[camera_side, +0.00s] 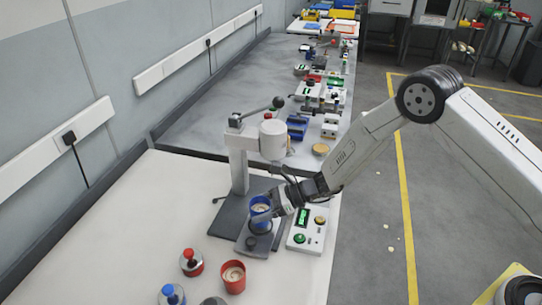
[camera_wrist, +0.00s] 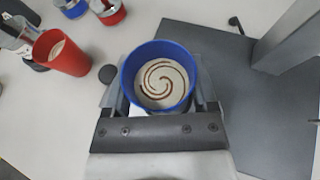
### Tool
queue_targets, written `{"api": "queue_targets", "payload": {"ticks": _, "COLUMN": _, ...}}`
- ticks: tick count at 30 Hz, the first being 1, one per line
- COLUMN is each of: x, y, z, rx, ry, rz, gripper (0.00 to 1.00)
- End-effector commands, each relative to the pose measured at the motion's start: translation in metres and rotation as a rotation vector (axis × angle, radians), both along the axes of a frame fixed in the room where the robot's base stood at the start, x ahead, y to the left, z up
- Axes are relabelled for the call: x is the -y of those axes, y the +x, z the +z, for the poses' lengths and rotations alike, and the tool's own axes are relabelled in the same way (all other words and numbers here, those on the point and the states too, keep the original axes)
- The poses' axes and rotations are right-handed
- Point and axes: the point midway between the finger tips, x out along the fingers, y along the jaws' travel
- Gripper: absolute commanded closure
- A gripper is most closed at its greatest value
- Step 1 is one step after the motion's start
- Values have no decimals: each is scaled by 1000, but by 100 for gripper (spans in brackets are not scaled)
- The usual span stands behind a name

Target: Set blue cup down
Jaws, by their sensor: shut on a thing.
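The blue cup (camera_side: 260,214) is upright in my gripper (camera_side: 272,204), at the grey machine on the bench. In the wrist view the blue cup (camera_wrist: 158,49) holds a pale filling with a brown spiral on top. The fingers of my gripper (camera_wrist: 160,98) are shut around its sides. In the side view the cup is over a dark round piece (camera_side: 258,229) on a grey plate (camera_side: 245,246); I cannot tell whether it touches.
The machine's upright column (camera_side: 239,170) and white cylinder (camera_side: 273,140) stand close behind the cup. A control box (camera_side: 307,230) with buttons is on the right. A red cup (camera_side: 233,277) and a red-knobbed jar (camera_side: 191,262) stand in front. The white bench (camera_side: 120,235) is clear on the left.

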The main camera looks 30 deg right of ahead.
Motion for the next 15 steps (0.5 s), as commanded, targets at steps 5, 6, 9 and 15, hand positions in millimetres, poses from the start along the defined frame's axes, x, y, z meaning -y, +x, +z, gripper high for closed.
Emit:
{"api": "queue_targets", "payload": {"ticks": 5, "x": 0, "y": 0, "z": -13, "rx": 0, "ry": 1, "rz": -1, "gripper": 94}}
{"api": "queue_targets", "payload": {"ticks": 6, "x": 0, "y": 0, "z": -15, "rx": 0, "ry": 1, "rz": -1, "gripper": 94}}
{"api": "queue_targets", "payload": {"ticks": 9, "x": 0, "y": 1, "z": -15, "rx": 1, "ry": 2, "rz": -1, "gripper": 94}}
{"api": "queue_targets", "payload": {"ticks": 15, "x": 0, "y": 0, "z": -15, "rx": 1, "ry": 2, "rz": -1, "gripper": 94}}
